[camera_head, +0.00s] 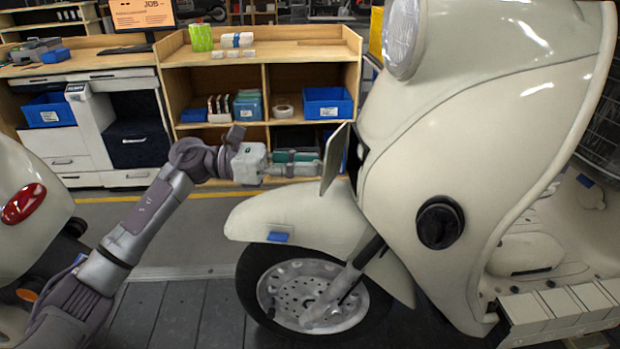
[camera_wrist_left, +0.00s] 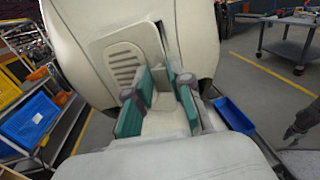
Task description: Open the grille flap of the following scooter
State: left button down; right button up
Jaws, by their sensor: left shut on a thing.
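The cream scooter (camera_head: 480,130) stands at the right with its front toward the left. Its grille flap (camera_head: 333,160) is a flat panel swung out from the front shield, with a dark gap behind it. In the left wrist view the flap (camera_wrist_left: 124,62) shows its slots and stands at a tilt. My left gripper (camera_head: 318,165) reaches in from the left and is shut on the flap's edge. Its teal fingers (camera_wrist_left: 160,105) also show in the left wrist view, partly hiding the flap. The exact contact is hidden.
The front fender (camera_head: 300,218) and wheel lie below the gripper. A wooden shelf (camera_head: 262,48) with blue bins stands behind. Part of another cream scooter (camera_head: 25,215) is at the left edge. The slatted floor (camera_head: 185,310) between the scooters is clear apart from my arm.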

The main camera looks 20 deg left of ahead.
pick_arm(q)
jog(key=shift+w+a+r, duration=0.25)
jog(key=shift+a, duration=0.05)
jog(key=c, duration=1.4)
grip_release()
jog(key=o, duration=0.4)
jog(key=shift+w+d+f, duration=0.25)
jog(key=shift+w+d, duration=0.1)
jog(key=shift+c, duration=0.2)
jog(key=v, duration=1.2)
jog(key=shift+s, duration=0.15)
jog(key=shift+c, duration=0.2)
